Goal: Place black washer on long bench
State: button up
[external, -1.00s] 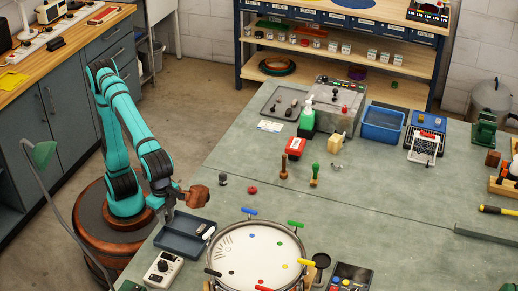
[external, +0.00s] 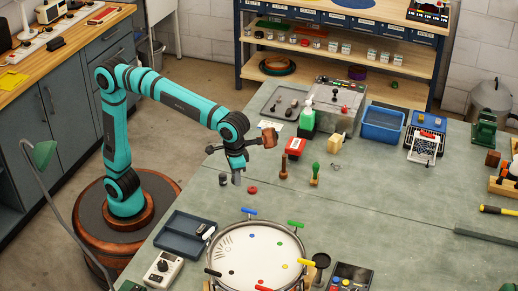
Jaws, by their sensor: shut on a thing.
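My gripper (external: 237,180) points down over the near-left part of the large grey-green bench (external: 370,215). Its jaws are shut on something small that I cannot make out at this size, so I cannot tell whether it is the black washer. A small dark round-topped piece (external: 223,180) stands just left of my gripper. A red ring (external: 252,189) lies just to its right. I cannot pick out a black washer lying anywhere else.
A blue-grey tray (external: 172,243) with small dark pieces lies near the left edge. The drum (external: 262,252) with coloured handles stands in front. The bench's middle right is clear.

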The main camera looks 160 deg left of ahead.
jog(key=s+a+n, duration=0.4)
jog(key=s+a, duration=0.3)
jog(key=a, duration=0.2)
jog(key=n, duration=0.4)
send_over(263, 165)
jog(key=shift+f, duration=0.1)
jog(key=shift+f, duration=4.95)
jog(key=shift+f, duration=0.15)
jog(key=o, duration=0.9)
jog(key=shift+o, duration=0.2)
notch_tip(263, 165, up, 12)
